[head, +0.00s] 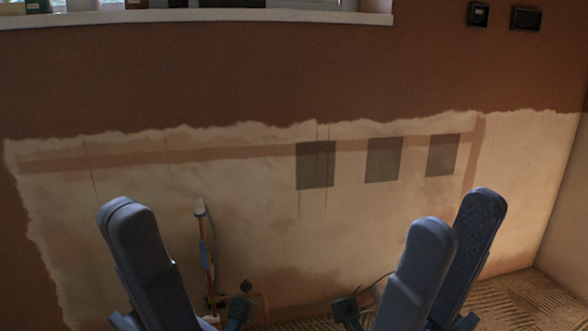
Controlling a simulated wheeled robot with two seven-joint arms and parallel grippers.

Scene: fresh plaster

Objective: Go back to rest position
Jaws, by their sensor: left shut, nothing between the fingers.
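My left gripper (241,306) is low in the head view, just left of centre, small and dark. Its jaws look shut with nothing held. My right gripper (346,309) is low, right of centre, also dark; its fingers are too small and dim to tell open from shut. The two grippers are apart, with a gap of floor and wall between them. My blue-grey arm links rise on both sides and cover part of the lower view.
A brown wall bears a pale plaster patch (240,200) with three dark grey squares (315,165). A thin upright pipe or tool (206,245) stands near my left gripper. A window sill (200,16) runs above. Ribbed floor (520,300) shows at lower right.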

